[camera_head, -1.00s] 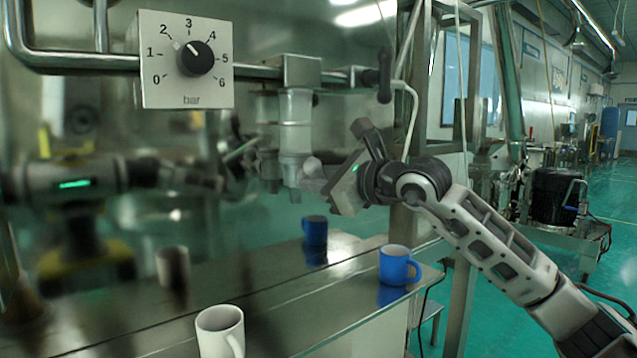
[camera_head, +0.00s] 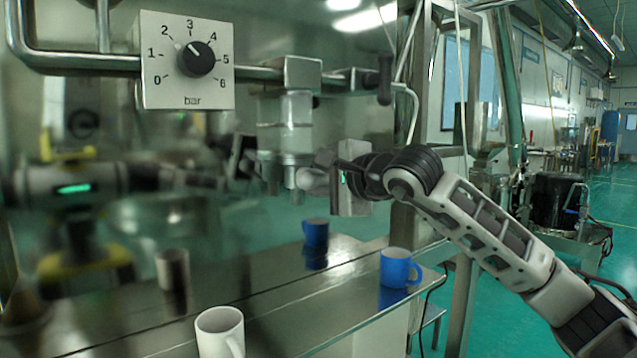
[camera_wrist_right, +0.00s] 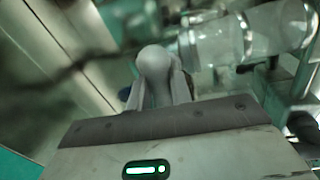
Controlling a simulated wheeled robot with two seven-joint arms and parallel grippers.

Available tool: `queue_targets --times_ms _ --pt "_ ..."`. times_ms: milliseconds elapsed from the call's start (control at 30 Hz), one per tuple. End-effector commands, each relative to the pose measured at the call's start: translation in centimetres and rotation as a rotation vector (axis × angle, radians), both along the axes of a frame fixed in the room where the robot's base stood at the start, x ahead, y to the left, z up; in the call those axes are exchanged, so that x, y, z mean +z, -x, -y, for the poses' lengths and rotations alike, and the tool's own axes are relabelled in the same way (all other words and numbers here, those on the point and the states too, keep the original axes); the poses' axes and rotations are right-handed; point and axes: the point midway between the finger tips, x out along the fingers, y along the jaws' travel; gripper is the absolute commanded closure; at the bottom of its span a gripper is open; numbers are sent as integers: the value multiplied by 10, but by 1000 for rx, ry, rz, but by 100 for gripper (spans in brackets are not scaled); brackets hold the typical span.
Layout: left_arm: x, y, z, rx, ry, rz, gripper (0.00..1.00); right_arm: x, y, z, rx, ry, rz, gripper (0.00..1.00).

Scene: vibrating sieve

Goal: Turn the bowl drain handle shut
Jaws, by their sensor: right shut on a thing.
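The bowl drain handle, a grey rounded grip (camera_wrist_right: 155,68), shows in the right wrist view between the two fingers of my right gripper (camera_wrist_right: 158,85). In the head view my right gripper (camera_head: 322,180) reaches in from the right and is shut on the handle, beside the steel outlet (camera_head: 291,165) under the clear cylinder (camera_head: 287,125). The gripper body stands upright and hides part of the handle. The handle's exact angle is hard to tell. My left gripper is not in view.
A pressure dial (camera_head: 187,60) hangs on a steel pipe at upper left. A white mug (camera_head: 219,330) and a blue mug (camera_head: 397,268) stand on the steel counter (camera_head: 300,312). Mirrored mugs and a blurred arm with a green light show in the shiny steel behind.

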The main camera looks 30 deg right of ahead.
Motion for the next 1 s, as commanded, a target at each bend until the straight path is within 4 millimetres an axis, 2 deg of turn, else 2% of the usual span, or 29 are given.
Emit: queue_targets --times_ms 300,867,900,967,1000 --pt "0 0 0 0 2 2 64 -1 0 -1 2 134 10 100" --pt "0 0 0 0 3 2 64 -1 0 -1 2 168 11 100" --pt "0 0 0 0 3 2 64 -1 0 -1 2 167 11 76" --pt "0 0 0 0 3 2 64 -1 0 -1 2 167 11 60" --pt "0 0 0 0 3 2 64 -1 0 -1 2 167 11 60"
